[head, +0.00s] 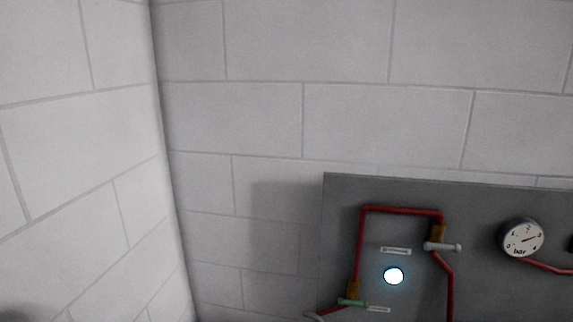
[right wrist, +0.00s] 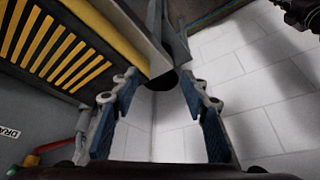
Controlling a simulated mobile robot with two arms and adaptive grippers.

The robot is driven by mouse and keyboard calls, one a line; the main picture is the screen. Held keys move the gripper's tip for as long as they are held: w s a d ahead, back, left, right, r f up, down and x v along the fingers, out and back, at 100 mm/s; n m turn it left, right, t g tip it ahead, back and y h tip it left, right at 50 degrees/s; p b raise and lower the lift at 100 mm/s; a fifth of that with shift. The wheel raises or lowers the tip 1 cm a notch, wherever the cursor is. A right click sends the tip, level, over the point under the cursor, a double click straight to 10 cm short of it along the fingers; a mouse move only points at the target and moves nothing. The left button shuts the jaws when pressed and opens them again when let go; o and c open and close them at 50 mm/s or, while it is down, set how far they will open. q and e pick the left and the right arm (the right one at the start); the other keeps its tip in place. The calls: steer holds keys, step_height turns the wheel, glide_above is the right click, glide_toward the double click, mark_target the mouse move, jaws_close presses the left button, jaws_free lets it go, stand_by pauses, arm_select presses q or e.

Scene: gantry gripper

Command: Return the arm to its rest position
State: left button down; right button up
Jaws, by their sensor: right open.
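My right gripper (right wrist: 160,88) shows in the right wrist view. Its two fingers with blue pads are spread apart, and nothing is held between them. The head view shows neither gripper, so my left gripper is out of sight. The rest position itself is not marked in either view.
A grey panel (head: 343,222) on the block wall (head: 240,120) carries red pipes (head: 400,210), valves with a white handle (head: 442,246) and a green handle (head: 352,302), and a gauge (head: 523,238). A yellow slatted part (right wrist: 60,45) is close to the right gripper's left finger.

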steer(key=s+d+f+m+h, duration=0.3)
steer(key=s+d+m, duration=0.3)
steer(key=s+d, duration=0.3)
step_height(320, 180, down, 32)
steer(key=d+g+b, duration=0.2)
steer(key=b, duration=0.5)
steer(key=s+d+f+b, duration=0.1)
steer(key=s+f+b, duration=0.1)
steer(key=s+f, duration=0.6)
steer(key=s+d+f+b, duration=0.1)
steer(key=s+f+b, duration=0.2)
steer(key=s+f, duration=0.6)
step_height(320, 180, down, 6)
steer(key=shift+s+d+r+g+b, duration=0.15)
steer(key=shift+d+r+g+b, duration=0.1)
steer(key=shift+g+b, duration=0.15)
